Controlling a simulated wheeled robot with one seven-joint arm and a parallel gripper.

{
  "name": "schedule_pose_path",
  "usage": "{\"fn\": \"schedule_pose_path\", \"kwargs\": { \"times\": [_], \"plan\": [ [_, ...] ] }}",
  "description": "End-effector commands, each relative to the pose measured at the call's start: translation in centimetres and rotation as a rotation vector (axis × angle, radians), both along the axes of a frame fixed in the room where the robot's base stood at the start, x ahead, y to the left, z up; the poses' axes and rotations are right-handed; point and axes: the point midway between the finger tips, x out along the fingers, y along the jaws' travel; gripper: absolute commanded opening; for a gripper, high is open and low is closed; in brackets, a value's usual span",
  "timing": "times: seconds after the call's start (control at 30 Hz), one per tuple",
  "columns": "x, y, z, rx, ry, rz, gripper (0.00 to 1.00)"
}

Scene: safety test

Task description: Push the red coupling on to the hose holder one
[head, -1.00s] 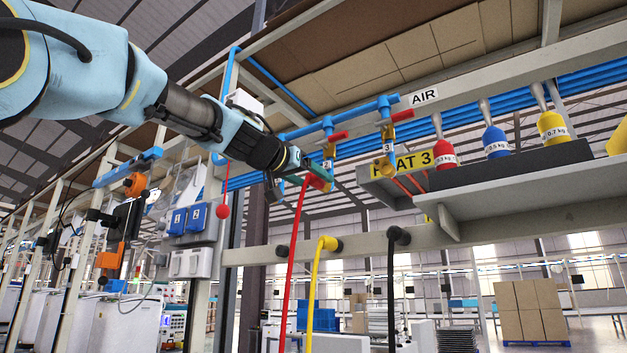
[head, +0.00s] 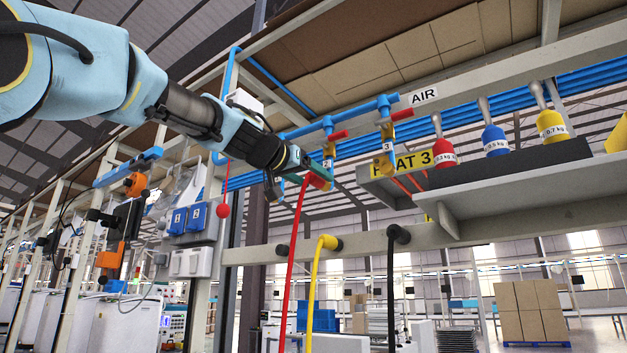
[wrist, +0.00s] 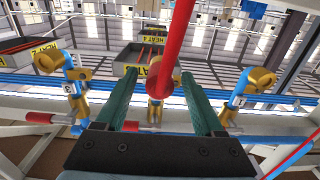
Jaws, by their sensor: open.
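My gripper (head: 316,173) is high on the rack, beside the drop valve marked 2 (head: 326,150). Its green fingers are open. The red coupling (head: 319,182) is at the fingertips, and the red hose (head: 297,250) hangs down from it. In the wrist view, the red coupling (wrist: 160,90) lies between the two fingers, which stand apart, with a brass valve (wrist: 158,113) just behind it. Black hose holder (head: 282,250) is on the lower beam, left of the red hose. I cannot read a number on it.
On the same beam, a yellow hose (head: 316,280) hangs from a yellow end (head: 330,243), and a black hose (head: 390,290) from a black holder (head: 399,235). Valve 3 (head: 388,140) is to the right. A shelf (head: 520,190) juts out at right.

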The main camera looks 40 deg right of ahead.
Motion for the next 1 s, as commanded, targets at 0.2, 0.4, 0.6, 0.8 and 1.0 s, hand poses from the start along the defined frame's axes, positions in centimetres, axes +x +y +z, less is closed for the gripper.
{"fn": "schedule_pose_path", "kwargs": {
  "times": [0.2, 0.4, 0.6, 0.8, 1.0],
  "plan": [
    [0.0, -0.01, -0.07, 0.0, 0.0, 0.0, 0.7],
    [0.01, -0.01, -0.09, 0.0, -0.001, 0.001, 0.7],
    [-0.01, 0.0, -0.02, 0.0, 0.0, 0.0, 0.69],
    [-0.02, -0.01, -0.02, 0.0, 0.0, 0.0, 0.46],
    [-0.02, -0.01, -0.02, 0.0, 0.0, 0.0, 0.24]
  ]
}}
